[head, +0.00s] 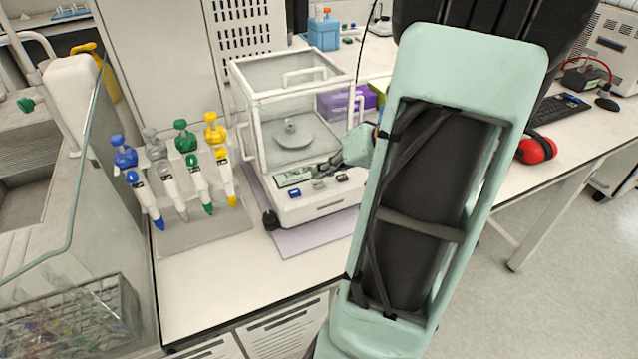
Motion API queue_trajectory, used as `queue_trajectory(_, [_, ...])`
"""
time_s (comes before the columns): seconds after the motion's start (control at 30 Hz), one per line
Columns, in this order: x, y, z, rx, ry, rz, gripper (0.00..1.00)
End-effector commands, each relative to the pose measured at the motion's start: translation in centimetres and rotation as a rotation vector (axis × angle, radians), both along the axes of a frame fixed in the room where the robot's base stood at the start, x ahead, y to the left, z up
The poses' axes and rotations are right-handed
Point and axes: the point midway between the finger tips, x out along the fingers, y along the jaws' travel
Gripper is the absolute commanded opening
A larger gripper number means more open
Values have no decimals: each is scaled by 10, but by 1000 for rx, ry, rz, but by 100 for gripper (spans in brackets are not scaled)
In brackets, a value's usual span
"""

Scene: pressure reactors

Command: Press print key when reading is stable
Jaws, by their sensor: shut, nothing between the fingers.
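The white analytical balance (322,210) stands on the bench with a clear draft shield (278,83) around its round pan (294,141). A small grey object (291,125) sits on the pan. The display (294,177) is on the sloped front panel; its digits are too small to read. A blue key (295,193) lies below the display, with darker keys to its right; I cannot read which is the print key. My gripper (324,169) is shut and empty, low over the panel just right of the display. I cannot tell whether it touches a key.
A rack of several coloured pipettes (178,170) stands left of the balance. A purple box (340,103) and a blue container (323,33) are behind it. Red ear defenders (537,148) lie at right. My arm covers the bench right of the balance.

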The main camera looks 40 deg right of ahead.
Motion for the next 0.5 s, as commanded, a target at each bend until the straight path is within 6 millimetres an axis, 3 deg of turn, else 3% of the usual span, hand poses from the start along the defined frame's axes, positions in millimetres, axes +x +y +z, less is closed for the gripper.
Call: queue_trajectory(0.5, [0,0,-9,-1,0,-1,0])
